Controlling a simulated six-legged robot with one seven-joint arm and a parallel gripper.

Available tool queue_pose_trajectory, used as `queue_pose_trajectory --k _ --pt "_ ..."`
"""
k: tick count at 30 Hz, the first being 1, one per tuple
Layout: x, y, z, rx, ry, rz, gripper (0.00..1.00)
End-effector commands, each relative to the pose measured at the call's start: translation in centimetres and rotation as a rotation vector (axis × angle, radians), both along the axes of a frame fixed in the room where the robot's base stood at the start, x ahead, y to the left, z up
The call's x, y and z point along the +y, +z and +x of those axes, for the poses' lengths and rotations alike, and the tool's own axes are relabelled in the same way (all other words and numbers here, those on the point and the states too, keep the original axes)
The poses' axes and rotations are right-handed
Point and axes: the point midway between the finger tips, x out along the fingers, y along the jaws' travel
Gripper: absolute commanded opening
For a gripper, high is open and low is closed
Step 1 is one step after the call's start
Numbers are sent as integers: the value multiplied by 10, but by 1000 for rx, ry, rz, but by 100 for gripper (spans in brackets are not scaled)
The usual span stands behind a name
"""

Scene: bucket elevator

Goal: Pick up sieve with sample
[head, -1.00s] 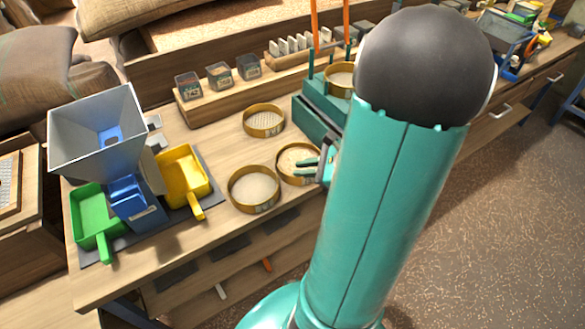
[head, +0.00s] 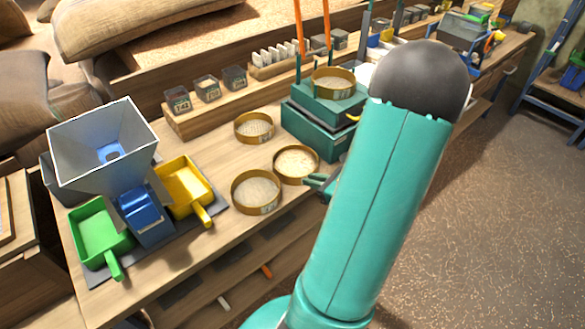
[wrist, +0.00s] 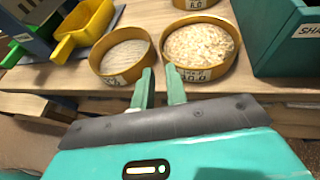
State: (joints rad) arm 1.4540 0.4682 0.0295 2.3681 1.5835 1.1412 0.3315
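The sieve with sample (wrist: 199,48) is a round brass-coloured ring with pale flaky grains and a white label, on the bench edge. It also shows in the head view (head: 296,164). A second sieve (wrist: 122,58), with a pale, finer-looking surface, stands just left of it; it shows in the head view too (head: 256,191). My gripper (wrist: 159,70) is open and empty, its two green fingers pointing at the gap between these sieves. The right finger overlaps the sample sieve's lower left edge in the wrist view; I cannot tell whether it touches. In the head view my arm partly hides the gripper (head: 318,181).
Another sieve (head: 254,127) stands behind, and one (head: 333,81) sits on a green sieve shaker (head: 312,122) to the right. A yellow scoop (head: 186,186), green scoop (head: 98,230) and grey hopper (head: 104,146) stand left. Bare bench lies between the scoops and sieves.

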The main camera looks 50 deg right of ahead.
Motion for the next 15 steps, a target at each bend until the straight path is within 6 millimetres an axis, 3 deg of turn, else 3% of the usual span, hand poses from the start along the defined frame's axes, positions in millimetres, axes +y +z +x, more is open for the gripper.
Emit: queue_pose_trajectory --k 9,15 --pt "-2 -23 54 1 3 1 14" --pt "0 -28 68 1 2 1 14"
